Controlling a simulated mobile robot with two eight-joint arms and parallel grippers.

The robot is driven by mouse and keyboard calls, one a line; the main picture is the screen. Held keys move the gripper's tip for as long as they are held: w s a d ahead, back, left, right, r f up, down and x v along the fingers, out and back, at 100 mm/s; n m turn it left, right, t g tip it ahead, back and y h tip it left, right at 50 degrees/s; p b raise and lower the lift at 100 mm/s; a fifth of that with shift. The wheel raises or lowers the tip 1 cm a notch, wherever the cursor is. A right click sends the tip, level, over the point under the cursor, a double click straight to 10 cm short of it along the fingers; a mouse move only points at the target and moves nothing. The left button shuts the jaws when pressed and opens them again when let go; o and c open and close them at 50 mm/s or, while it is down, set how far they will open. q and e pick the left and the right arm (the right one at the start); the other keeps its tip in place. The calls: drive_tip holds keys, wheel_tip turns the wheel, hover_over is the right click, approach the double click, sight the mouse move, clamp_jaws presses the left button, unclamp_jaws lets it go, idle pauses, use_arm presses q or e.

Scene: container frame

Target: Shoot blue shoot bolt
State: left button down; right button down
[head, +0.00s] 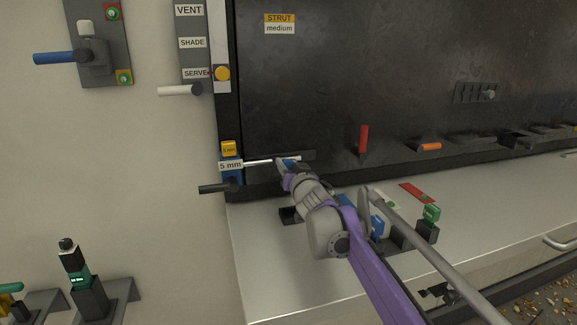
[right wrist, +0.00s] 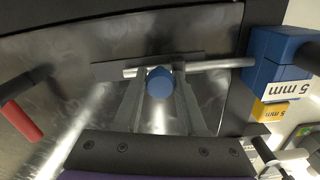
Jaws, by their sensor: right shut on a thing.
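The blue shoot bolt is a silver rod (head: 258,162) with a blue knob (right wrist: 160,82), lying along the lower left of the dark panel. In the head view its left end meets a blue block (head: 231,170) labelled "5 mm"; this block (right wrist: 272,62) is at the right in the right wrist view. My right gripper (head: 287,164) is at the bolt. In the right wrist view my right gripper's fingers (right wrist: 158,98) stand on either side of the knob, shut on it. In the head view my gripper partly hides the knob. My left gripper is not in view.
A yellow tag (head: 229,148) sits above the block and a black handle (head: 214,188) below it. A red handle (head: 363,140) and an orange one (head: 430,147) are to the right. A grey bar (head: 430,245) crosses the ledge, which holds small blocks, including a green one (head: 431,212).

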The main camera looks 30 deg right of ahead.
drive_tip(key=c, duration=0.9)
unclamp_jaws()
drive_tip(key=shift+a, duration=0.2)
drive_tip(key=o, duration=0.4)
drive_tip(key=shift+w+a, duration=0.15)
drive_tip(key=shift+o, duration=0.2)
drive_tip(key=shift+s, duration=0.2)
drive_tip(key=b+v, duration=0.1)
drive_tip(key=v, duration=0.9)
drive_tip(key=shift+s+b, duration=0.3)
drive_tip(key=shift+b, duration=0.1)
drive_tip(key=shift+f, duration=0.1)
